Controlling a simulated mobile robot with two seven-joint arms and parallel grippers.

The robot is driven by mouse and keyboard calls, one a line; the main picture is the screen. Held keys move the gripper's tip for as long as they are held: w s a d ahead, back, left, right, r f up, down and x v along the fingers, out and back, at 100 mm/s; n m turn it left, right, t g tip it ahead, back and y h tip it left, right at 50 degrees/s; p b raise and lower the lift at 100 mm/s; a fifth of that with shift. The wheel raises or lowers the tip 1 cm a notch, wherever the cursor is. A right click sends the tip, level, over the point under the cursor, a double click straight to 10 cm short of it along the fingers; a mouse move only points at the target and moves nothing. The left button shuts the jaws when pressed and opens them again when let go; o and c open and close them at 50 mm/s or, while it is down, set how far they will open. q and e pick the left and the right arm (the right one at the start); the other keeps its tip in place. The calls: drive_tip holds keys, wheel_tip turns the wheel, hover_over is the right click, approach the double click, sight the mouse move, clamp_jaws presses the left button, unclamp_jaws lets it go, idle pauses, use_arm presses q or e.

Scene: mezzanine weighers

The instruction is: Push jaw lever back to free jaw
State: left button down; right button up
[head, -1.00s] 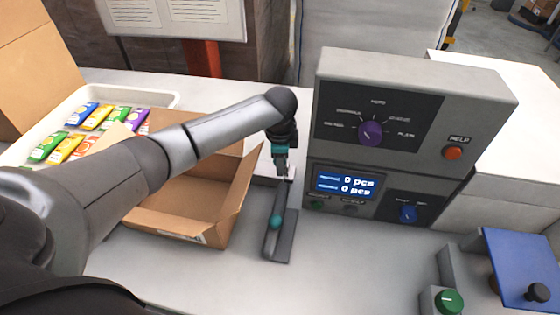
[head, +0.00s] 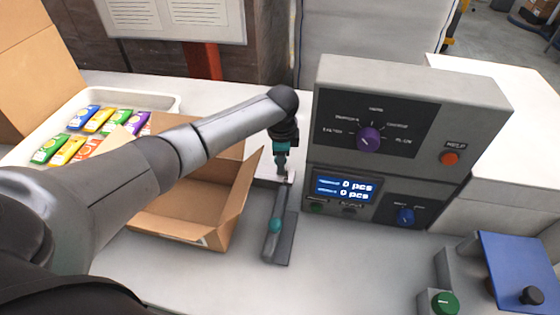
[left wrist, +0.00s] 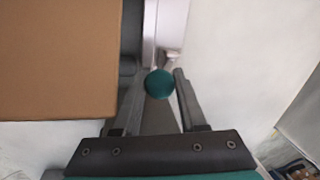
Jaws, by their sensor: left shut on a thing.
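The jaw lever's teal round knob (head: 276,225) sits over a narrow grey fixture (head: 284,250) on the bench, between the carton and the weigher. My left gripper (head: 284,179) points down at the fixture's far end. In the left wrist view the knob (left wrist: 160,84) shows between the ends of my two fingers (left wrist: 158,88), one on each side. The left gripper is shut on the jaw lever; the exact contact is hard to make out. The jaw itself cannot be made out. My right gripper is out of view.
An open cardboard carton (head: 222,232) stands close to the left of the fixture. The grey weigher (head: 412,88) with dials and display rises close to the right. A white tray (head: 168,100) of colourful packets is behind the carton. Bare bench lies in front.

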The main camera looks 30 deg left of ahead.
use_arm(q)
drive_tip(key=shift+w+a+r+g+b, duration=0.1)
drive_tip(key=shift+w+r+g+b, duration=0.05)
drive_tip(key=shift+w+g, duration=0.3)
drive_tip(key=shift+w+a+r+g+b, duration=0.15)
drive_tip(key=shift+w+g, duration=0.1)
drive_tip(key=shift+w, duration=0.3)
drive_tip(key=shift+w+a+f+b, duration=0.3)
drive_tip(key=shift+w+b, duration=0.6)
drive_tip(key=shift+b, duration=1.25)
drive_tip(key=shift+w+a+f+b, duration=0.25)
drive_tip(key=shift+w+b, duration=0.65)
drive_tip(key=shift+b, duration=1.25)
drive_tip(key=shift+w+a+f+b, duration=0.3)
drive_tip(key=shift+w+b, duration=0.6)
drive_tip(key=shift+b, duration=1.25)
drive_tip(key=shift+d, duration=0.1)
drive_tip(key=c, duration=0.7)
unclamp_jaws()
drive_tip(key=shift+o, duration=1.3)
drive_tip(key=shift+w+f, duration=0.2)
drive_tip(key=shift+w, duration=0.05)
drive_tip(key=shift+r, duration=0.1)
